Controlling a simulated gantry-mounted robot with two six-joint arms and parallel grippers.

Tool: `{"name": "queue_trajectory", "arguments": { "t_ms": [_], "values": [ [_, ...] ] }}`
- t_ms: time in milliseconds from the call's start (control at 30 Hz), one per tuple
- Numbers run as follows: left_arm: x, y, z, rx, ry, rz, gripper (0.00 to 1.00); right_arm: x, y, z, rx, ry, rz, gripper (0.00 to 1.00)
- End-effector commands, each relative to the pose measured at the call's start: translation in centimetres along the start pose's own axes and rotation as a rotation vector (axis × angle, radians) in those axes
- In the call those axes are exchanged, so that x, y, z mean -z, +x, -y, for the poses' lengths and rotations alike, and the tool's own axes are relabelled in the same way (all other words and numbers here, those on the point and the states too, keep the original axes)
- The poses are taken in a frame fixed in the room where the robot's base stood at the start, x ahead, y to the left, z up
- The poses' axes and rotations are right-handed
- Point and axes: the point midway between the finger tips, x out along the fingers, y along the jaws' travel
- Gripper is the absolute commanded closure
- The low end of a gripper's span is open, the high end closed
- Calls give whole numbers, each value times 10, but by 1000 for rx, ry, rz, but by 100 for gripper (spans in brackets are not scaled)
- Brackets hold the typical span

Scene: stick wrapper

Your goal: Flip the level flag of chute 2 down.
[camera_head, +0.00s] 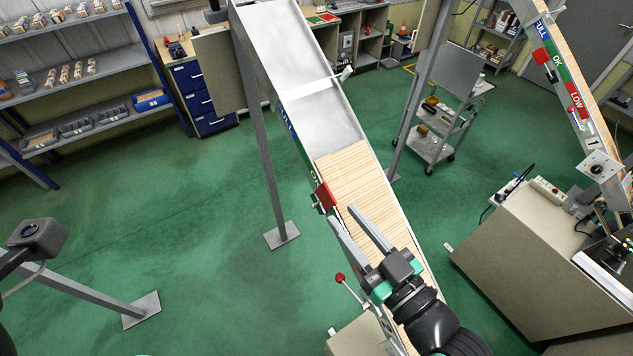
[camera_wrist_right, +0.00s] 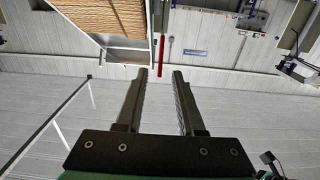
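A sloping metal chute (camera_head: 318,118) runs down the middle of the head view, its lower half filled with pale wooden sticks (camera_head: 352,178). No number shows on it. A red flag (camera_head: 325,196) stands at its left edge, just below the green OK label. My right gripper (camera_head: 341,212) is open beside that edge, with its fingertips just below the flag. In the right wrist view a thin red strip (camera_wrist_right: 161,55), likely the flag edge-on, shows just beyond the open, empty fingertips. I cannot tell if they touch it. My left gripper is not in view.
A second stick chute (camera_head: 590,50) at the right carries FULL, OK and LOW labels, a 1 plate and a red flag (camera_head: 540,57). A red-knobbed lever (camera_head: 340,278) stands left of my right gripper. A post (camera_head: 262,150) stands left of the middle chute. Green floor is open at left.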

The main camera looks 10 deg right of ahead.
Motion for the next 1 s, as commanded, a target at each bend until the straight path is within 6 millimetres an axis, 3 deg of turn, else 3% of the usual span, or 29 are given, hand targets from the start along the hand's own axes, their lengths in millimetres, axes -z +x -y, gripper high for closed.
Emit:
{"name": "queue_trajectory", "arguments": {
  "t_ms": [67, 400, 600, 833, 1000],
  "values": [
    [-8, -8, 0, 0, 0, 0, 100, -3, 16, 1, 4, -1, -4, 62],
    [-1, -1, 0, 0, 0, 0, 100, 2, 87, 0, 1, 1, 0, 62],
    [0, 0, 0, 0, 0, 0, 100, 1, 102, 1, 0, 0, -1, 62],
    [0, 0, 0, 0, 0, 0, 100, 1, 103, 0, 0, 0, -2, 62],
    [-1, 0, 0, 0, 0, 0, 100, 1, 102, 0, 0, 0, -2, 91]
  ]
}}
